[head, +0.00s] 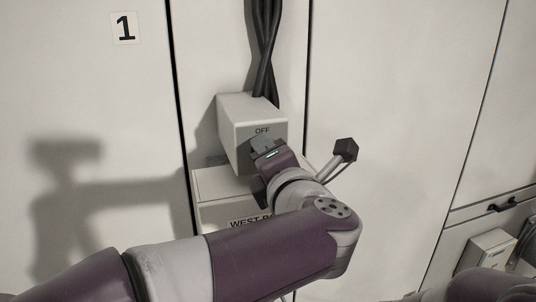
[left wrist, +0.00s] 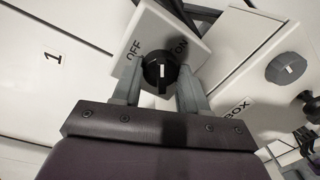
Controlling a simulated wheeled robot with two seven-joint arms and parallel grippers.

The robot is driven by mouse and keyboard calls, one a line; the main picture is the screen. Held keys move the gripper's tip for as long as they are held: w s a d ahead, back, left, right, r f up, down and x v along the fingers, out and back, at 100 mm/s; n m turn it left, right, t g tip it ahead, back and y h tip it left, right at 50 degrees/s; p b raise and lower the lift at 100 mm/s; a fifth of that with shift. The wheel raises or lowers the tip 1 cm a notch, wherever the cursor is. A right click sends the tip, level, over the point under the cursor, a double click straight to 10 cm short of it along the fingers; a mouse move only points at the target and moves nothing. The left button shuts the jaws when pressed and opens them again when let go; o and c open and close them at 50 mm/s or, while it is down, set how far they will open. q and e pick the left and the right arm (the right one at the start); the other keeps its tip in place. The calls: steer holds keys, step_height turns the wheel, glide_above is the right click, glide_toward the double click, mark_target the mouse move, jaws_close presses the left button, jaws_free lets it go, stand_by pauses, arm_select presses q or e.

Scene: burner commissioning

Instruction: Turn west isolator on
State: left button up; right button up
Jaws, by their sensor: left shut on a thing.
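The west isolator (head: 252,112) is a pale box with a grey front face on the wall panel, marked OFF at the top of that face. In the left wrist view its face (left wrist: 199,52) shows the OFF and ON marks and a round black knob (left wrist: 161,70) with a white pointer line. The pointer lies roughly between the directions of the two marks; I cannot tell its exact setting. My left gripper (head: 266,148) is at the face, its fingers (left wrist: 160,82) shut on the knob from both sides. In the head view the gripper hides the knob and the ON mark.
Dark cables (head: 264,50) run up from the isolator. A panel marked 1 (head: 124,28) is at the left.

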arm_select(q)
steer(key=shift+d+m+y+p, duration=0.1)
steer(key=shift+m+y+p, duration=0.3)
steer(key=shift+m+p, duration=1.9)
steer(key=shift+m+b, duration=0.9)
steer(key=shift+m, duration=0.1)
steer(key=o, duration=1)
steer(key=shift+o, duration=0.2)
